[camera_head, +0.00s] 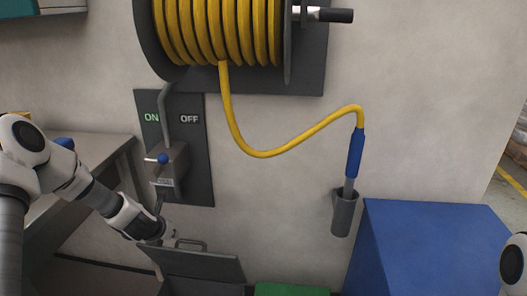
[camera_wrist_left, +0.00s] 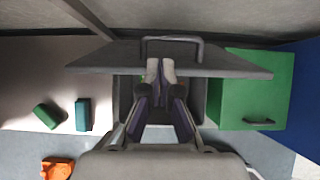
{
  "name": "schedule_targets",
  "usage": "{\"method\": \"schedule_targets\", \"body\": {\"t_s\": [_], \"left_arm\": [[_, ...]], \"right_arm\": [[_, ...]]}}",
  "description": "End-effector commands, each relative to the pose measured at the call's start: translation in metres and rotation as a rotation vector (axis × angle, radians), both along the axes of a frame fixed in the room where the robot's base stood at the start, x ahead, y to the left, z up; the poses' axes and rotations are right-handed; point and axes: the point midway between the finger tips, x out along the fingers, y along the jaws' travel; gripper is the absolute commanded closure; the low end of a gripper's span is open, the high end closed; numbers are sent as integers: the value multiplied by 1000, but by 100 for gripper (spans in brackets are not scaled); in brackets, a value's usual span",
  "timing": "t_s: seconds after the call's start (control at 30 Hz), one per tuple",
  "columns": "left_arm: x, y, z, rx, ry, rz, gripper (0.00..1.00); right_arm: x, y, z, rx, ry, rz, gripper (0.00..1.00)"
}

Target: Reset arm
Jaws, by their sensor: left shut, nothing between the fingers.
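My left gripper (camera_head: 163,232) is low at the left in the head view, at the grey lid (camera_head: 205,264) with a bar handle. In the left wrist view the fingers of this gripper (camera_wrist_left: 161,70) are together and hold nothing. They are in front of the lid (camera_wrist_left: 105,58), just below its handle (camera_wrist_left: 172,40); I cannot tell whether they touch it. My right gripper is out of view; only a bit of my right arm shows at the right edge.
A switch panel (camera_head: 196,150) marked ON and OFF is on the wall. Above is a yellow hose reel (camera_head: 220,30); its blue nozzle (camera_head: 355,152) sits in a grey holder (camera_head: 343,215). A blue box (camera_head: 430,240) stands right, a green box (camera_wrist_left: 250,90) beside the lid.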

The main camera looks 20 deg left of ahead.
Motion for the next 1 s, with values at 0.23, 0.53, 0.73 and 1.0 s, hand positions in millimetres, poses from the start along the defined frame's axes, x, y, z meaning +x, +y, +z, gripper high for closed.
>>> {"method": "schedule_targets", "body": {"t_s": [0.23, 0.53, 0.73, 1.0], "left_arm": [[-28, -37, -12, 62, 155, -115, 100], [-231, -192, -51, 444, 609, -1410, 100], [-314, -231, -38, 714, 451, -2498, 100], [-315, -237, -32, -937, -122, 2843, 100]], "right_arm": [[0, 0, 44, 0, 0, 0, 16], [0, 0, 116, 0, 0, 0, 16], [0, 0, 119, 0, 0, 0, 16], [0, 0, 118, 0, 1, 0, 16]]}}
